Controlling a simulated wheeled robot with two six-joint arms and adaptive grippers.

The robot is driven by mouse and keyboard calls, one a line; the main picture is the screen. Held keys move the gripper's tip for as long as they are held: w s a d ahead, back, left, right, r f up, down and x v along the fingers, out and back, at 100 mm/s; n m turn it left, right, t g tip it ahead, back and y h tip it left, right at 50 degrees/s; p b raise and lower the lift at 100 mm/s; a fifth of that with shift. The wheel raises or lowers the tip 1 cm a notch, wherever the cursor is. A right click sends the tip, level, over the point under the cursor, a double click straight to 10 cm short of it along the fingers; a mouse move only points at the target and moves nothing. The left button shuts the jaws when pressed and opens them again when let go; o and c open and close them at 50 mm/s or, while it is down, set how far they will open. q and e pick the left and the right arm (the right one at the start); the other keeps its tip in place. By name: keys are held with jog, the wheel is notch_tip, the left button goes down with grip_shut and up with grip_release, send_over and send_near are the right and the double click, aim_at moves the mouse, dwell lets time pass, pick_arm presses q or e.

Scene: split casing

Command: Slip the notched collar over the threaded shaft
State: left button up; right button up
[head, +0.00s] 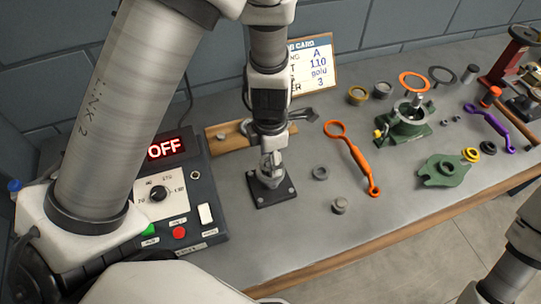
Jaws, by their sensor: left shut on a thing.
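My left gripper (270,167) points down over a black square plate (271,195) with bolts at its corners. Its jaws are shut on a small grey metal part at the plate's middle. The fingers hide most of that part, so I cannot tell whether it is the notched collar or how it sits. A green casing half (405,126) at the back right has a grey shaft (415,101) standing up from it; I cannot make out threads. My right gripper is not in view.
A green cover (447,171) and a purple wrench (490,125) lie farther right. A control box (165,195) reading OFF stands at left.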

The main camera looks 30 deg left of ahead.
pick_arm(q)
jog(key=shift+f+b, duration=0.55)
jog(key=shift+f, duration=0.65)
jog(key=o, duration=1.1)
jog(key=shift+r, duration=0.1)
notch_tip(320, 180, up, 8)
jog(key=p, duration=0.8)
jog(key=shift+f+p, duration=0.25)
jog(key=shift+p, duration=0.15)
jog(key=shift+f, duration=0.2)
notch_tip(320, 180, up, 12)
jog(key=shift+r, duration=0.1)
